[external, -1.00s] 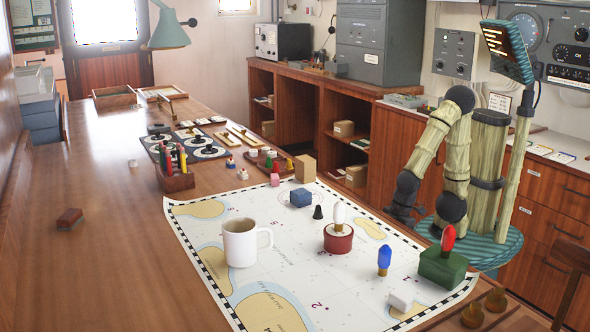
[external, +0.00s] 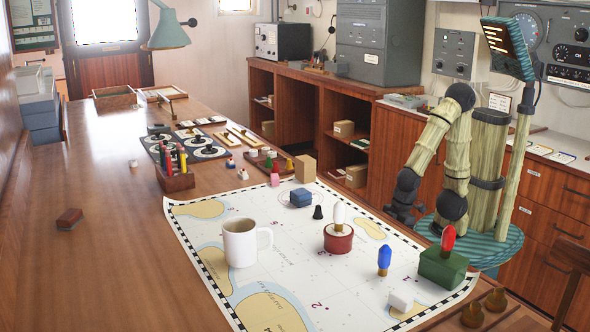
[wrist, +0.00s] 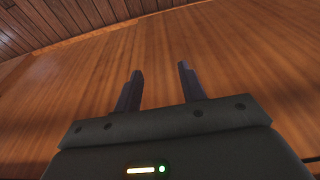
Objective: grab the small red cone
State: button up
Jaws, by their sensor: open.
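A small black cone (external: 318,212) stands upright on the chart. My gripper (external: 404,215) hangs at the table's right side, apart from these pieces, with the chart to its left. In the wrist view my gripper (wrist: 160,70) is open, its two fingers apart with nothing between them. That view shows only brown wood beyond.
The left tabletop is mostly clear.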

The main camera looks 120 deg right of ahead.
notch_tip(320, 180, up, 16)
jog(key=w+d+r+p, duration=0.1)
jog(key=p, duration=1.5)
jog(key=w+d+r+t+h+p, duration=0.1)
jog(key=w+d+r+t+p, duration=0.1)
jog(key=w+d+r+p, duration=0.5)
jog(key=w+d+r+t+p, duration=0.25)
jog(key=d+t, duration=0.45)
jog(key=d, duration=1.4)
jog(key=s+d, duration=0.1)
jog(key=s+d+t, duration=0.1)
jog(key=d, duration=0.1)
jog(key=s+d+t+y, duration=0.1)
jog(key=shift+s+d+r+b, duration=0.2)
jog(key=shift+s+r+b, duration=0.1)
jog(key=shift+s+r, duration=0.1)
jog(key=p, duration=0.1)
send_near(276, 167)
jog(key=w, duration=0.1)
jog(key=w+d, duration=0.1)
jog(key=shift+w+d, duration=0.2)
jog(key=shift+w, duration=0.15)
